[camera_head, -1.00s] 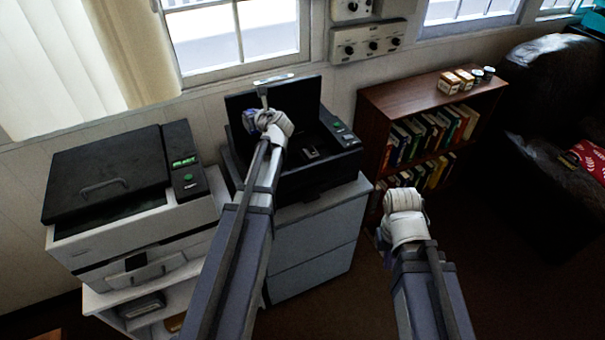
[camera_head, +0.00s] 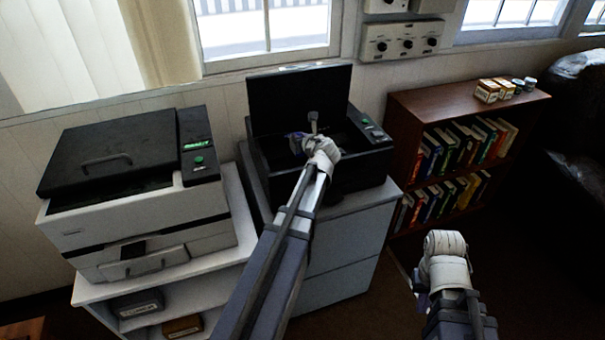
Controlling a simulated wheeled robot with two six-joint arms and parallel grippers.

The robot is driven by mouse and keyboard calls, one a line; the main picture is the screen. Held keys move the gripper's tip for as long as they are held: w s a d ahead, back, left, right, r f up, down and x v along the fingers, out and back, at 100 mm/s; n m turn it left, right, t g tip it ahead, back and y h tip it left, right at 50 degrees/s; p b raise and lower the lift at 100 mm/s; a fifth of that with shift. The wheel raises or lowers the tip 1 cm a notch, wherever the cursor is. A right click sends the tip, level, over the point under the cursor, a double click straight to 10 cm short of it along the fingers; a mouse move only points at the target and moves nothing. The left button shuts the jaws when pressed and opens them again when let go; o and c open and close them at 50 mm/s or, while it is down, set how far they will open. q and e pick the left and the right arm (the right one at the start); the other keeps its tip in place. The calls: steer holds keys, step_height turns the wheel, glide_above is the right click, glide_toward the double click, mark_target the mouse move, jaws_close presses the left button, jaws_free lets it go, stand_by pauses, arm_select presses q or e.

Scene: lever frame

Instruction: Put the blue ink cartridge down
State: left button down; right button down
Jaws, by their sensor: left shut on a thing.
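My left gripper (camera_head: 308,138) is over the open black printer (camera_head: 300,90), whose lid stands raised against the wall. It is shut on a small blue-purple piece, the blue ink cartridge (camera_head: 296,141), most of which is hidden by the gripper. The cartridge is at the printer's open bay; I cannot tell whether it touches anything there. My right gripper (camera_head: 440,245) is low at the right, in front of the dark floor, apart from the printer. Its fingertips are hidden, and a small purple patch shows beside it.
The black printer stands on a grey cabinet (camera_head: 340,250). A white copier (camera_head: 140,225) with a dark lid stands on a white shelf at the left. A wooden bookcase (camera_head: 425,105) with small boxes (camera_head: 488,91) on top is at the right. Open floor lies below it.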

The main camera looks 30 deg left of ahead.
arm_select(q)
steer(key=r+p, duration=0.4)
steer(key=d+r+p, duration=0.1)
steer(key=r+p, duration=0.1)
steer(key=r, duration=0.1)
steer(key=shift+s+p, duration=0.4)
step_height(320, 180, down, 10)
steer(key=b, duration=1)
steer(key=shift+f, duration=0.25)
